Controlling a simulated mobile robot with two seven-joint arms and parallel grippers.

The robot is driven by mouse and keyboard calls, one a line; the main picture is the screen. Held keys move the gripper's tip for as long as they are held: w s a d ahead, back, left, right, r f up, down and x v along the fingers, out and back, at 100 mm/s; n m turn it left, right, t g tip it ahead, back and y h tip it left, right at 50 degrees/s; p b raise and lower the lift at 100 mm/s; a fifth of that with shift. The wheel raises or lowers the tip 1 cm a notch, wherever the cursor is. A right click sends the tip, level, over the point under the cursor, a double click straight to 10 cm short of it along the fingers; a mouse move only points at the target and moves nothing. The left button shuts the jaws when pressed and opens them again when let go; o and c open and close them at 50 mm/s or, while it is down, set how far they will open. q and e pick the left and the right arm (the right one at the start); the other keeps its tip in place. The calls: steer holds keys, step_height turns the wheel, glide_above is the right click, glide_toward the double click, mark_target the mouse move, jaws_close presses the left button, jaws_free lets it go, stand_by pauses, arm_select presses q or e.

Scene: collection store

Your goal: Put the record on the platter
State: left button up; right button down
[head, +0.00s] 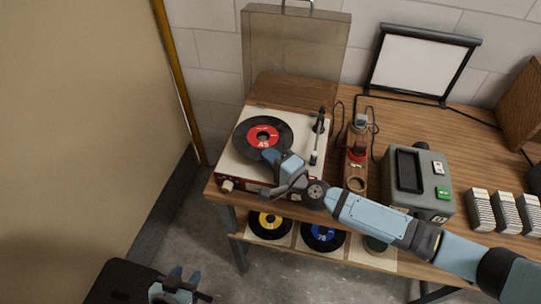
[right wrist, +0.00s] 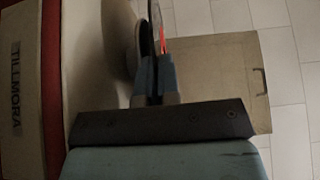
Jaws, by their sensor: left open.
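The record (head: 249,131), black with a red label marked 45, is over the turntable (head: 234,166), covering most of the platter. In the right wrist view the record (right wrist: 157,18) shows nearly edge-on, close beside the pale platter (right wrist: 122,40) with a narrow dark gap between them. My right gripper (head: 277,160) is at the record's near right edge; in the right wrist view its fingers (right wrist: 155,62) are shut on that edge. The spindle is hidden. My left gripper (head: 184,274) is open and empty, low at the left, away from the table.
The tonearm (head: 318,138) stands right of the record. The raised lid (head: 295,45) is behind. A glass-and-wood device (head: 357,160) and a grey box (head: 422,185) stand to the right. Records with yellow (head: 268,221) and blue (head: 323,234) labels lie on the lower shelf.

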steer(key=shift+f, duration=0.15)
steer(key=c, duration=1.3)
jaws_free()
steer(key=shift+s, duration=0.1)
steer(key=shift+o, duration=0.2)
steer(key=shift+f, duration=0.15)
